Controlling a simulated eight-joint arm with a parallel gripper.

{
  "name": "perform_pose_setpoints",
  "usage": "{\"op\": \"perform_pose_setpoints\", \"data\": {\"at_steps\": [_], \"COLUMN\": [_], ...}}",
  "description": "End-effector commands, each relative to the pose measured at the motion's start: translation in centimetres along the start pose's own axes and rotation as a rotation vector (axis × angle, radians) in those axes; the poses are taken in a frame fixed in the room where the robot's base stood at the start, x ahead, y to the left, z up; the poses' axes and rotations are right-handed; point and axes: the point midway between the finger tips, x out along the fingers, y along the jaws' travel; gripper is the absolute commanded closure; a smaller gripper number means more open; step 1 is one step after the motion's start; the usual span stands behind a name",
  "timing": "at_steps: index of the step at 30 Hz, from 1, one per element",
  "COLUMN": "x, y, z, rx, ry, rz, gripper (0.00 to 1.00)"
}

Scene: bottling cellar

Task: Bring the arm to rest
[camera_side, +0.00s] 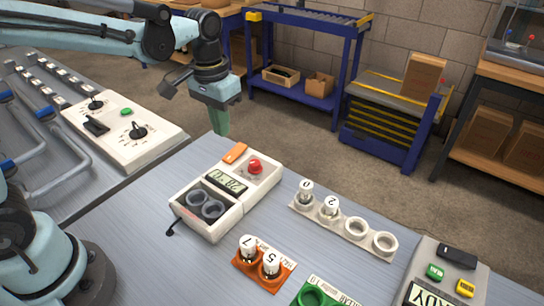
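My light blue arm reaches in from the upper left. My gripper (216,104) hangs at its end above the far edge of the bench, behind the meter and apart from everything on the bench. Its green lower end (221,123) points down. The view does not show clearly whether the fingers are apart, and no vial shows at them. Part of my arm also fills the lower left corner.
The bench holds a meter (228,190) with a red button, a white rack (343,232) with vials 0 and 2, an orange rack (262,268) with vials 7 and 5, a green rack (318,292), a READY box (440,272) and a control panel (122,135).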

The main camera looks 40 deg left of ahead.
Motion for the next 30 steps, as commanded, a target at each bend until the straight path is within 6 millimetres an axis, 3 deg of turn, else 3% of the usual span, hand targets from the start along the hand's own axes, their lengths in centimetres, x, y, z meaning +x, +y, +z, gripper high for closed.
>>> {"op": "perform_pose_setpoints", "data": {"at_steps": [9, 18, 30], "x": [-2.2, -2.2, -1.7], "y": [-1.3, -2.2, -2.5], "z": [4.3, 7.7, 8.8], "rx": [-0.002, -0.001, 0.001], "ry": [0.244, 0.472, 0.573], "rz": [0.008, 0.002, -0.004], "gripper": [1.00, 1.00, 1.00]}}
